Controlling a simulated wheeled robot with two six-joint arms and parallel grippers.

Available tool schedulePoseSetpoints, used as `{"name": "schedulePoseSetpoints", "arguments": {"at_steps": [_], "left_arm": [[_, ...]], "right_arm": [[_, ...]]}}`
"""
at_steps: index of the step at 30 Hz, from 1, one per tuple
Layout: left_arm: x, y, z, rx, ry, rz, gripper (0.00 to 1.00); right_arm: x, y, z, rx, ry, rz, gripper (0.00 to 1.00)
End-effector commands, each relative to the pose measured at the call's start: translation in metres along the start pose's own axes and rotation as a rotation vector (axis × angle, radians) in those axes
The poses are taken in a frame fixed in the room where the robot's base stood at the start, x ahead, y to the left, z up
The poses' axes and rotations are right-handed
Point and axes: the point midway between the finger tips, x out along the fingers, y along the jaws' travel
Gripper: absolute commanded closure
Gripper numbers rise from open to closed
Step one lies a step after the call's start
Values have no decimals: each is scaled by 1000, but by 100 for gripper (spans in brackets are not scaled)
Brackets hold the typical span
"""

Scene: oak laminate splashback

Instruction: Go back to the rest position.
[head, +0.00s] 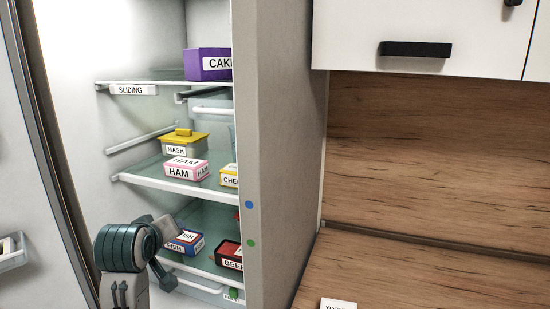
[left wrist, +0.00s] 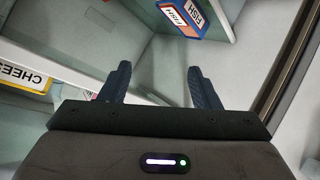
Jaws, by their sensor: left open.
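My left gripper (left wrist: 160,88) is open in the left wrist view, with nothing between its two dark fingers. In the head view my left arm reaches up from the bottom left to the open fridge, and its wrist is beside the lower shelf, left of the blue and red FISH box (head: 186,242). The fingertips are hard to make out there. The FISH box also shows in the left wrist view (left wrist: 180,16), beyond the fingers and apart from them. My right gripper is not in view.
The fridge side wall (head: 275,160) stands right of the shelves. A wooden counter (head: 385,275) lies further right.

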Motion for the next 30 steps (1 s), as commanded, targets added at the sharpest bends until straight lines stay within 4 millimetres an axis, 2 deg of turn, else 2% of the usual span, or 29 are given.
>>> {"name": "schedulePoseSetpoints", "arguments": {"at_steps": [1, 8, 14, 18, 24, 30], "left_arm": [[5, -20, 27, 33, -37, -27, 43], [5, -96, 132, 195, -193, -109, 43], [-20, -158, 218, 339, -341, -159, 43], [-49, -197, 272, 438, -450, -178, 43], [-91, -235, 325, 546, -575, -186, 43], [-125, -259, 357, 618, -664, -181, 43]], "right_arm": [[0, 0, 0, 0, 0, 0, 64], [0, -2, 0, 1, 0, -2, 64], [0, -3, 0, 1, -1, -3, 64], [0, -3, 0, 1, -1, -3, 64], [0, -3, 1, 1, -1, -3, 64], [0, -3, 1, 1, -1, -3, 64]]}}
